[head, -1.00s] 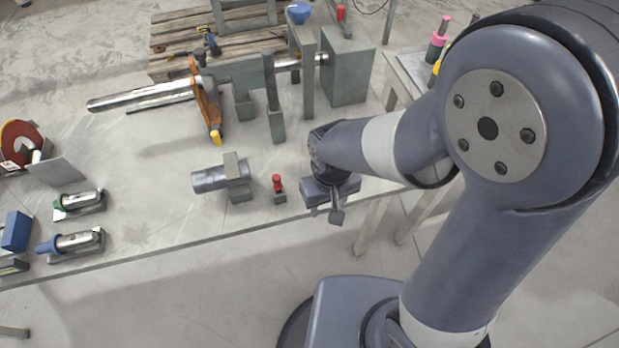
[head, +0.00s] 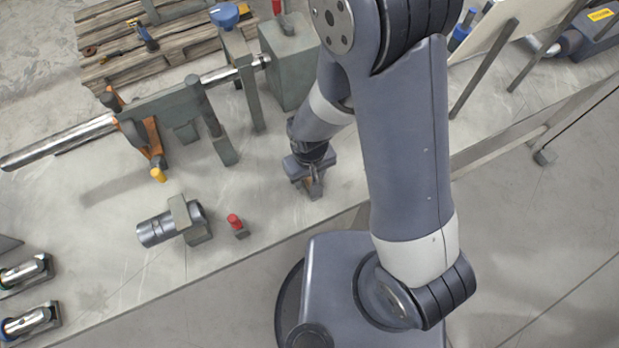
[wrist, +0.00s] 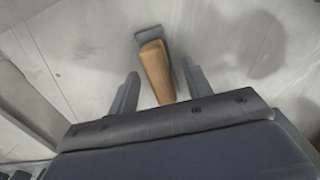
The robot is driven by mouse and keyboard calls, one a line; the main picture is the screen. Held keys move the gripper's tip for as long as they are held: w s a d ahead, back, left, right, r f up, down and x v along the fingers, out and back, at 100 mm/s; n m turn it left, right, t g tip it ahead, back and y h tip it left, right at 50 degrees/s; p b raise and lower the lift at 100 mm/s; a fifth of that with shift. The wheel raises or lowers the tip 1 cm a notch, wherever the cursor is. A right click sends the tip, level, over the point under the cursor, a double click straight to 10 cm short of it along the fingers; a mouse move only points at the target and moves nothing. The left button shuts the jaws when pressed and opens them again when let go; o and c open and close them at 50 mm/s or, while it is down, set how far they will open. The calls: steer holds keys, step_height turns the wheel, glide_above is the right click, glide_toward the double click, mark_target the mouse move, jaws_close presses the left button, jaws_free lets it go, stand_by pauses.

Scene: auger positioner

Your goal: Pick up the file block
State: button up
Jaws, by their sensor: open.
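The file block (wrist: 157,72) shows in the wrist view as a tan wooden handle on a grey base, resting on the grey bench top. It lies between the two fingers of my gripper (wrist: 160,72), with a visible gap on each side.
A red-topped small piece (head: 235,223) and a dark cylinder in a grey bracket (head: 160,228) stand left of my gripper. Upright grey posts (head: 222,148) and a large grey block (head: 283,75) stand behind it. The bench front (head: 230,265) has clear room.

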steer(key=shift+f, duration=0.25)
jaws_close()
stand_by(0.4)
